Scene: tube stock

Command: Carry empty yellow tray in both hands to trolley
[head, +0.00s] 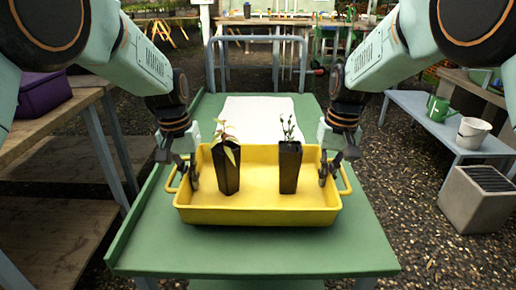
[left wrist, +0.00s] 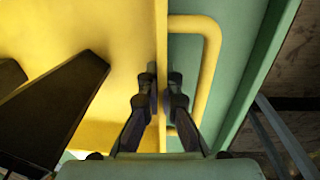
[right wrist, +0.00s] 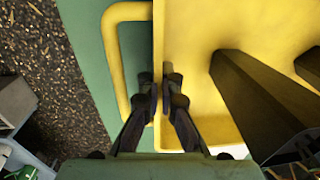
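The yellow tray (head: 258,215) rests on the green top of the trolley (head: 250,250), near its front end. It is not empty: two dark tapered pots with small plants, a left one (head: 226,170) and a right one (head: 289,168), stand in it. My left gripper (head: 190,177) is at the tray's left side; in the left wrist view its fingers (left wrist: 162,90) are closed on either side of the tray wall, beside the looped handle. My right gripper (head: 327,172) is at the right side; in the right wrist view its fingers (right wrist: 158,90) pinch that wall likewise.
A white sheet (head: 258,108) lies behind the tray, before a grey push bar (head: 258,40). Wooden shelving with a purple crate (head: 45,93) stands left.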

